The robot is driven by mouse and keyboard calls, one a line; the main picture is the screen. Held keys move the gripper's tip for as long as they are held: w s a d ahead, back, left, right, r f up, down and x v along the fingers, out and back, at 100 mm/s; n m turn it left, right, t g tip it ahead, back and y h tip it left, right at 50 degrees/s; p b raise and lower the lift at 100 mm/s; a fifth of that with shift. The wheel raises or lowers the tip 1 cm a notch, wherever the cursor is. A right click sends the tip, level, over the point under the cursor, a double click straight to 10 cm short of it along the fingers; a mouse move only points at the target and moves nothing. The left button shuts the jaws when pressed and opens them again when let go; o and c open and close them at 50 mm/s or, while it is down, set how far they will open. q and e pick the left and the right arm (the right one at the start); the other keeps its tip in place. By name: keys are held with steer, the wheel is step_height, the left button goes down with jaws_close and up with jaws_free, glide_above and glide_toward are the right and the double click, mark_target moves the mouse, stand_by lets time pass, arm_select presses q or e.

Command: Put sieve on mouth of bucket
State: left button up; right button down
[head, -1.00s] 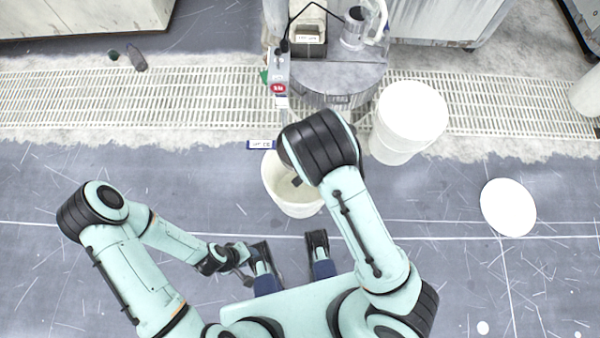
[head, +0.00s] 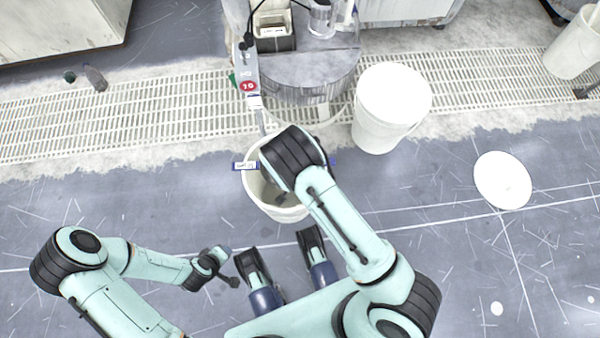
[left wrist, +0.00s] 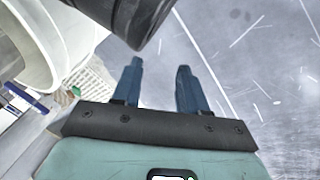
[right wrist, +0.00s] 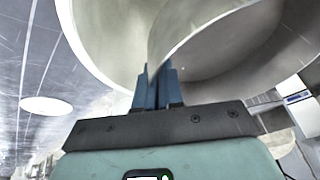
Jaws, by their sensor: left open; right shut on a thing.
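The open white bucket (head: 262,205) stands on the floor in front of me in the head view, with my right arm covering part of its mouth. My right gripper is hidden by that arm there; in the right wrist view my right gripper (right wrist: 158,78) is shut on the wall of a round, pale grey sieve (right wrist: 215,42). The bucket (right wrist: 88,45) shows behind it. I cannot tell whether the sieve touches the bucket rim. My left gripper (left wrist: 158,72) is open and empty, low beside the bucket, whose wall (left wrist: 45,45) fills the upper left of the left wrist view.
A second white bucket (head: 390,125) with a closed top stands right of the open one. A white disc (head: 502,180) lies on the floor further right. A grey round platen stand (head: 310,80) is behind the open bucket. A drain grating (head: 150,115) crosses the back.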

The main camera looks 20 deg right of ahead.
step_height(320, 180, down, 4)
steer(key=shift+f+b, duration=0.15)
steer(key=shift+b, duration=0.6)
arm_select(q)
steer(key=shift+g, duration=0.5)
steer(key=s+f, duration=0.2)
steer(key=s, duration=0.1)
steer(key=shift+a+f, duration=0.2)
steer(key=shift+f, duration=0.15)
steer(key=shift+s, duration=0.1)
arm_select(e)
steer(key=c, duration=1.7)
jaws_free()
steer(key=shift+f, duration=0.1)
steer(key=o, duration=0.4)
arm_select(q)
steer(key=shift+s+f, duration=0.1)
arm_select(e)
steer(key=shift+o, duration=0.2)
